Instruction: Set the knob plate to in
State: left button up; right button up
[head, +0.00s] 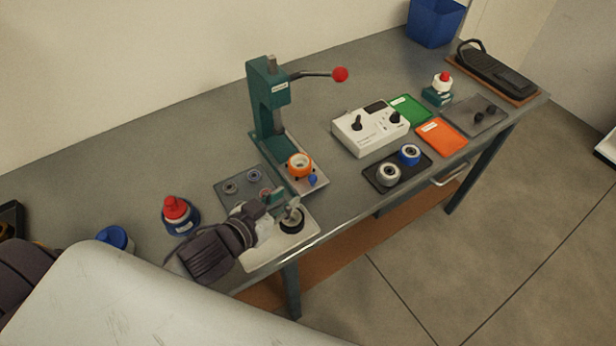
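A white plate (300,239) lies at the near edge of the bench, with a dark round knob-like part (291,224) on it. I take this to be the knob plate, but no label on it is readable. My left gripper (283,203) is directly over this plate, its fingertips close to the round part. Whether they touch it, and how far apart they are, I cannot tell. My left wrist hides the plate's left part. My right gripper is not in view.
A green press (266,98) with a red-balled lever stands behind, an orange ring (300,164) on its base. A red-capped bottle (177,215) stands left of my wrist. A white control box (370,130) and a dark tray (397,170) with two rollers are to the right.

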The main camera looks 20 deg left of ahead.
aim_at(311, 180)
pick_arm(q)
jog(key=x, duration=0.4)
jog(key=shift+w+r+p, duration=0.1)
jog(key=shift+w+p, duration=0.15)
jog(key=shift+p, duration=0.05)
jog(key=x, duration=0.5)
jog(key=shift+p, duration=0.35)
jog(key=shift+w+d+f, duration=0.1)
jog(key=shift+w+f, duration=0.1)
jog(key=shift+f, duration=0.15)
jog(key=shift+c, duration=0.4)
grip_shut()
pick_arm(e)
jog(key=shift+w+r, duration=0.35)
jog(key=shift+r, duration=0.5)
